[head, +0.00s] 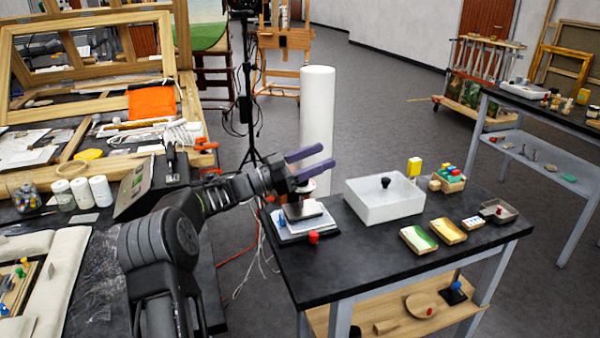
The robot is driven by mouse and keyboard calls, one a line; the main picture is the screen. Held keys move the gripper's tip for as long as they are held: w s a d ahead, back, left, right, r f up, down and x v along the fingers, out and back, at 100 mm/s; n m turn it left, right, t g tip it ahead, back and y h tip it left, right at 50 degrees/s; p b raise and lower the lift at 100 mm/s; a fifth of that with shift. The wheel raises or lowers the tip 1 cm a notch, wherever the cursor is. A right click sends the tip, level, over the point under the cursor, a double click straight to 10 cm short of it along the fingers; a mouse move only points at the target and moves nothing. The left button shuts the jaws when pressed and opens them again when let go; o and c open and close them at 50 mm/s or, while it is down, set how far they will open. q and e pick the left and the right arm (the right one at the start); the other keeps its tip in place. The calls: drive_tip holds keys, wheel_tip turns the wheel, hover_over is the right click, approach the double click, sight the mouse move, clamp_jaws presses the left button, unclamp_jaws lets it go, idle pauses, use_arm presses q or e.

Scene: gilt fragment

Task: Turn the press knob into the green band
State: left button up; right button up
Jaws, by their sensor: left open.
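A small press (303,225) stands at the left end of the dark-topped table, with a white base and a dark plate. A small red-and-white part, possibly its knob, shows just under my left gripper. A red piece (314,237) is at the press's front and a blue piece (282,221) at its left. My left gripper (327,155) has purple fingers spread apart with nothing between them. It is above the press, pointing right. The knob's setting and any green band on the press are too small to tell. My right gripper is out of view.
A white roll (317,120) stands behind the table. A cluttered bench is on the left.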

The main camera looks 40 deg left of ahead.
use_arm(q)
drive_tip(key=w+d+r+n+t+y, duration=0.3)
drive_tip(key=d+r+t+y, duration=0.1)
drive_tip(key=r, duration=0.1)
drive_tip(key=s+a+f+n+g+y, duration=0.2)
drive_tip(key=s+f+n+g+y, duration=0.1)
drive_tip(key=y, duration=0.5)
drive_tip(key=s+a+f+n+g+y, duration=0.2)
drive_tip(key=s+a+f+n+y, duration=0.1)
drive_tip(key=s+f+n+y, duration=0.3)
wheel_tip(320, 180, down, 2)
drive_tip(key=n+y+p, duration=0.1)
drive_tip(key=n+y, duration=0.1)
drive_tip(key=y, duration=0.1)
drive_tip(key=shift+n+g+y, duration=0.3)
drive_tip(key=shift+g, duration=0.1)
drive_tip(key=shift+p+x, duration=0.45)
drive_tip(key=shift+x, duration=3.4)
drive_tip(key=shift+c, duration=0.4)
